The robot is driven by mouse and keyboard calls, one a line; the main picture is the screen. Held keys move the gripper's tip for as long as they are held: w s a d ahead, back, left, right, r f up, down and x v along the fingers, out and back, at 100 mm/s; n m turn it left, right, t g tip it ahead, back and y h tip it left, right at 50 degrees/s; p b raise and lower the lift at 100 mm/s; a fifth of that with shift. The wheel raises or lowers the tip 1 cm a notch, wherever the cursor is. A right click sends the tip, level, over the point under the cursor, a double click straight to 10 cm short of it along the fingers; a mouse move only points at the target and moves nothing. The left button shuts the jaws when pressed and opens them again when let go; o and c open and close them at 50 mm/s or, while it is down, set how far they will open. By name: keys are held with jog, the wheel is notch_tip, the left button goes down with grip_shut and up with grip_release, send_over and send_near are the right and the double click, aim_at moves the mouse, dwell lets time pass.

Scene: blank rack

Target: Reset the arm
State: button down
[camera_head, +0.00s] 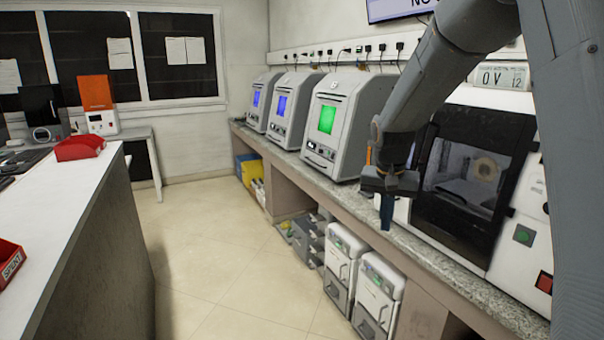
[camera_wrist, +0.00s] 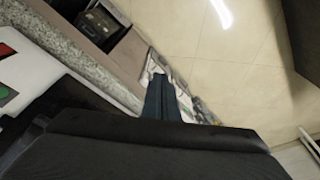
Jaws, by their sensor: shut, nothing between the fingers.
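My gripper (camera_head: 387,212) hangs from my arm on the right side of the head view, its fingers pointing down.
A granite counter (camera_head: 324,180) runs along the right wall with several grey machines; the closest one with a screen (camera_head: 335,120) glows green. White units (camera_head: 378,295) stand below. A white-topped bench (camera_head: 60,215) with red bins (camera_head: 80,147) is left. The aisle floor (camera_head: 215,260) is clear.

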jog(key=s+a+f+n, duration=0.1)
jog(key=s+f, duration=0.3)
jog(key=s, duration=0.9)
jog(key=s+a+f+n+g+y, duration=0.1)
jog(key=s+f+n, duration=0.2)
jog(key=s, duration=1.1)
jog(key=shift+f+n+g, duration=0.3)
jog(key=shift+f, duration=0.3)
